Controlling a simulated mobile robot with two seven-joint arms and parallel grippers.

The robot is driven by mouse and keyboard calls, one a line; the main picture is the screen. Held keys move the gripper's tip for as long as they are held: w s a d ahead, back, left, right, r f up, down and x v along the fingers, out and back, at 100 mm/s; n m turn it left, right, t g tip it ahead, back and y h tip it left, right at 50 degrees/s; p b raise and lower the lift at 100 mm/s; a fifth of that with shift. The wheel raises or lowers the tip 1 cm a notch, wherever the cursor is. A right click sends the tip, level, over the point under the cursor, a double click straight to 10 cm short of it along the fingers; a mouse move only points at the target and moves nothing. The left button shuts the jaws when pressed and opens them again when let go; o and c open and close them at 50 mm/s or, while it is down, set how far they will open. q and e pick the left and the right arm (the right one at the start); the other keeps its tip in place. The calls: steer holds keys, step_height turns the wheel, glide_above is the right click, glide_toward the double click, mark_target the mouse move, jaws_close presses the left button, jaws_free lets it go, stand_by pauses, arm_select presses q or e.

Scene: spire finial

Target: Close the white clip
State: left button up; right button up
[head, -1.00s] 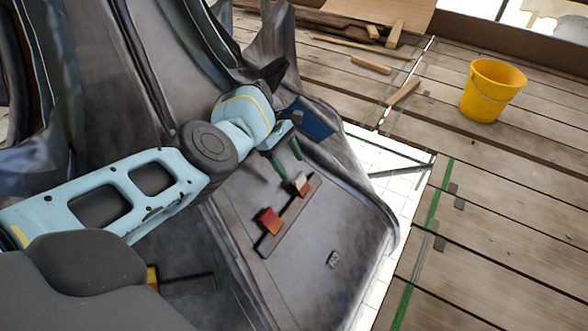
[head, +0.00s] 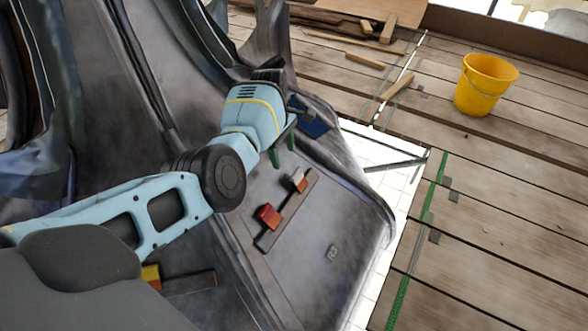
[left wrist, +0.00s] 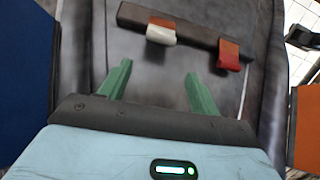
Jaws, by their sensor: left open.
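The white clip (head: 299,180) sits at the far end of a dark bar (head: 283,214) on the grey metal surface. In the left wrist view the white clip (left wrist: 161,35) is a pale flap in front of an orange-brown block on the bar (left wrist: 196,38). Whether it is open I cannot tell. A red clip (head: 269,216) sits nearer on the same bar, right of the white one in the left wrist view (left wrist: 229,58). My left gripper (head: 283,150) is open and empty, its green fingers short of the white clip, which lies ahead between their lines (left wrist: 158,69). My right gripper is not visible.
A blue piece (head: 311,122) is beyond my left gripper. Another bar (head: 190,284) with a yellow block lies at lower left. Tall metal fins rise at left. A yellow bucket (head: 484,86) and loose wood stand on the planks, past a gap with white tiles (head: 372,160).

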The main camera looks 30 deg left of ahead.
mark_target(296, 172)
arm_select(q)
steer(key=d, duration=0.1)
steer(key=d+r+y, duration=0.1)
steer(key=d+y, duration=0.1)
steer(key=d, duration=0.1)
steer(key=shift+w+r+m, duration=0.25)
steer(key=shift+m, duration=0.05)
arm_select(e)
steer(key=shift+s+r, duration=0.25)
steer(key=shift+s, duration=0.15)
arm_select(q)
steer(key=shift+f, duration=0.15)
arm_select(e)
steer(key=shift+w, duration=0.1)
arm_select(q)
steer(key=shift+f, duration=0.25)
step_height(296, 172, down, 7)
steer(key=b, duration=0.3)
steer(key=shift+a+b, duration=0.1)
steer(key=shift+b, duration=0.2)
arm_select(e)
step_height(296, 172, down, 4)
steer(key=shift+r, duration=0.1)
